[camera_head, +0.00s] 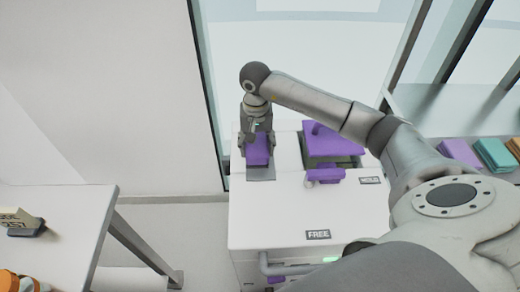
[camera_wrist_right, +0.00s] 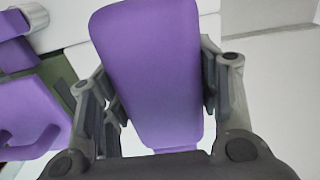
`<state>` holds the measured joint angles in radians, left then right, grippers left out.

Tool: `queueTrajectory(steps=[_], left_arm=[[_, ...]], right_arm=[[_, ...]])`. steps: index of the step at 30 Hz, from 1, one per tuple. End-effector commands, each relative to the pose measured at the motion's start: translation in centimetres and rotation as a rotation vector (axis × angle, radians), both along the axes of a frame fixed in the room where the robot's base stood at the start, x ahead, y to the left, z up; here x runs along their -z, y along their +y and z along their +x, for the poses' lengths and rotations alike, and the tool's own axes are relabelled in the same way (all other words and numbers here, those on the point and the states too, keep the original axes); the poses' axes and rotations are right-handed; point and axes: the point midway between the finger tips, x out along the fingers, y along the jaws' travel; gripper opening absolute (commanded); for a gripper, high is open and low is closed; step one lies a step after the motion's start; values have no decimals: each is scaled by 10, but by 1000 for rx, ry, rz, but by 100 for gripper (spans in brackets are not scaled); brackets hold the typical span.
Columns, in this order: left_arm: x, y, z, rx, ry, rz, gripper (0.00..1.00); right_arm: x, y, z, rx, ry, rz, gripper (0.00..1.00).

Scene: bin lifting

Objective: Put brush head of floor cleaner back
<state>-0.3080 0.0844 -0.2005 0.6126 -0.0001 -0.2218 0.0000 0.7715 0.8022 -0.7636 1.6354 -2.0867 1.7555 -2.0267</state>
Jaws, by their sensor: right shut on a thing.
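My right gripper (camera_head: 257,138) points down over the left end of the white cabinet (camera_head: 270,225). It is shut on a purple block (camera_head: 257,153), close to a grey patch on the cabinet top. In the right wrist view the same long, rounded purple block (camera_wrist_right: 150,70) lies between the two fingers of the right gripper (camera_wrist_right: 160,100). I cannot tell for sure that it is the brush head, or whether it touches the surface below. My left gripper is not in view.
A larger purple part (camera_head: 333,145) and a small purple handle-like part (camera_head: 325,175) sit right of the gripper. Signs reading FREE (camera_head: 318,234) and HOLD (camera_head: 370,181) are on the cabinet. A white table (camera_head: 70,215) stands at left, and colored items (camera_head: 492,153) lie on a shelf at right.

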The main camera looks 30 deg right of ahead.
Motion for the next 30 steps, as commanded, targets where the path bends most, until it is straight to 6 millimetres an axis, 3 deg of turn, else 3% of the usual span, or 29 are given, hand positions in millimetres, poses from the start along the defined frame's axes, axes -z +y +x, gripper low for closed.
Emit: queueTrajectory(steps=[7,11,18,29,30], left_arm=[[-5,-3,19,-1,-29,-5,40],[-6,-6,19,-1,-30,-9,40],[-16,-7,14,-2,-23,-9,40],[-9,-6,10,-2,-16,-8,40],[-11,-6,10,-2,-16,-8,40]], right_arm=[[21,-16,10,1,-3,1,38],[28,-20,13,1,-3,1,38],[57,-20,13,0,-2,2,38],[63,-20,13,-1,-4,0,38],[61,-20,13,-1,-4,0,62]])
